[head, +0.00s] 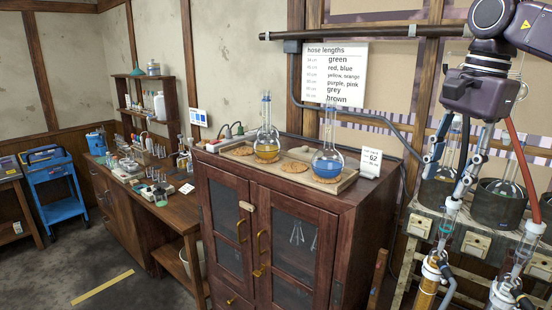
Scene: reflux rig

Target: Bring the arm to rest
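My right arm comes in at the top right. Its purple-grey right gripper (446,176) points down, with its two fingers spread apart and nothing visibly held between them. It hangs in front of the heating mantles on the rig at the right. A glass flask (446,172) stands behind the fingers, partly hidden by them. A second flask (508,188) sits in the dark mantle (498,208) to the right. My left gripper is not in view.
A wooden cabinet (268,205) bears a tray with an amber-filled flask (267,151), a blue-filled flask (328,168) and cork rings. Glass condensers (428,280) and a red hose (522,165) crowd the right. A blue cart (62,208) stands far left; the floor before it is clear.

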